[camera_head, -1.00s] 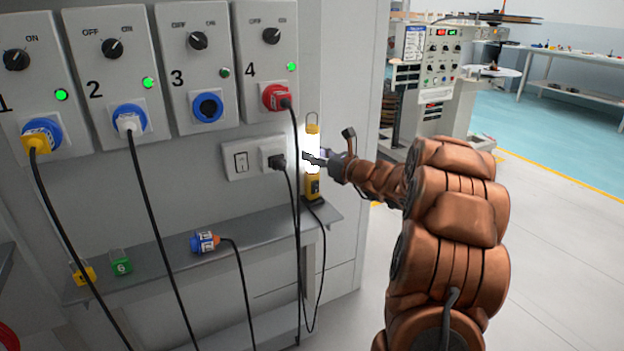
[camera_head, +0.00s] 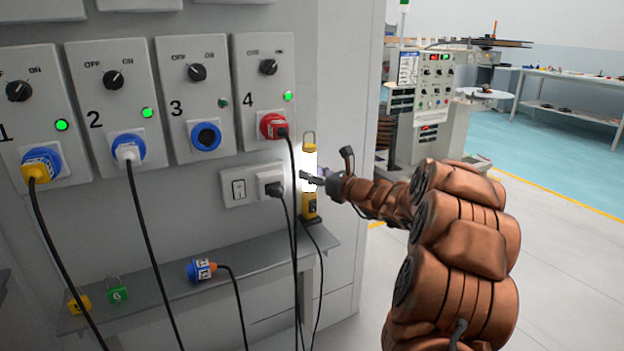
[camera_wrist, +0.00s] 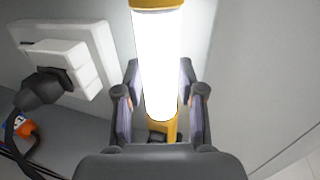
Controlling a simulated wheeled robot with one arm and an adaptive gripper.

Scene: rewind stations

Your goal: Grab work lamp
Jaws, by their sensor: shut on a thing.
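The work lamp (camera_head: 309,160) is a lit white tube with yellow ends and a hook at its top. It stands upright in front of the grey cabinet wall, right of the wall socket, above the right end of the shelf. In the wrist view the lamp (camera_wrist: 157,65) runs between the two fingers of my gripper (camera_wrist: 160,100), one on each side. The glare hides the exact finger contact.
A white double socket (camera_head: 252,186) with a black plug sits just left of the lamp. Black cables hang close by. A grey shelf (camera_head: 170,300) below holds a blue-orange plug (camera_head: 203,270) and yellow and green padlocks (camera_head: 117,291). Open floor lies to the right.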

